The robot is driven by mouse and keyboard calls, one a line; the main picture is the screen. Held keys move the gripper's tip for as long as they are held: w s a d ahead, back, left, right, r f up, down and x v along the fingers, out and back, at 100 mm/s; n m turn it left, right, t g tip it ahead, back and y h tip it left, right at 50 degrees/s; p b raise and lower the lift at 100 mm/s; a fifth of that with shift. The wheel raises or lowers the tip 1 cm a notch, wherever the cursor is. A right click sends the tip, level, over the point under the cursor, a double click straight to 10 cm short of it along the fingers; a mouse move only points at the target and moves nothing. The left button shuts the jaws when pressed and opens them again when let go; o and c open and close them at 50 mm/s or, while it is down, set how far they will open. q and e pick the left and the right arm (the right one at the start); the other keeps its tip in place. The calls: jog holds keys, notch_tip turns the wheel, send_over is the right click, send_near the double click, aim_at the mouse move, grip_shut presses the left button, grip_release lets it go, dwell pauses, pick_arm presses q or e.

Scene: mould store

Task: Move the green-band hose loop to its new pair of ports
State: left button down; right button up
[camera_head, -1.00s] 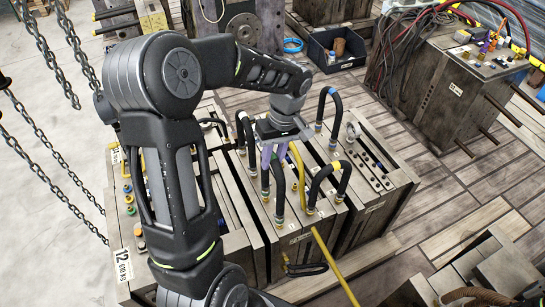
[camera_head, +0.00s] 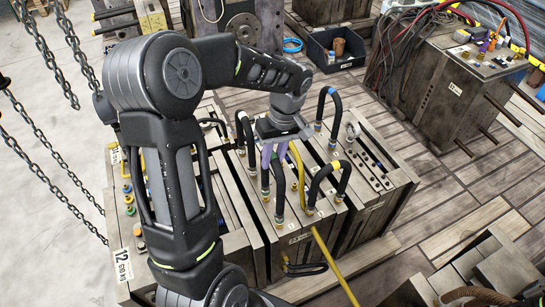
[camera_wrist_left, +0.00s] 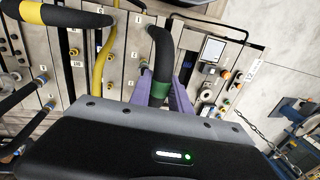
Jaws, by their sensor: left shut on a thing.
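The green-band hose loop is a black hose (camera_wrist_left: 159,50) with a green band (camera_wrist_left: 158,90), seen in the left wrist view. In the head view its black length (camera_head: 279,185) shows below my purple fingertips, with its end at a fitting on the mould's top. My left gripper (camera_head: 274,156) is shut on this hose, one purple finger on each side near the band. The gripper body hides part of the loop, and I cannot tell whether both ends are seated. My right gripper is not in view.
Close by stand a yellow hose (camera_head: 298,170), a black hose with a yellow band (camera_head: 330,170), and another black hose (camera_head: 328,105) behind. A yellow rod or hose (camera_head: 333,265) slants across the front. Chains (camera_head: 62,52) hang at left. A blue-black bin (camera_head: 336,50) stands behind.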

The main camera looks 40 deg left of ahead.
pick_arm(q)
jog(key=shift+f+b, duration=1.4)
jog(key=shift+f, duration=0.1)
dwell(2.2)
jog(key=c, duration=1.1)
grip_release()
jog(key=r, duration=0.2)
jog(key=w+r, duration=0.1)
jog(key=r, duration=0.4)
jog(key=shift+w+d+r, duration=0.2)
jog(key=shift+d+r, duration=0.1)
jog(key=shift+d, duration=0.1)
jog(key=shift+s, duration=0.1)
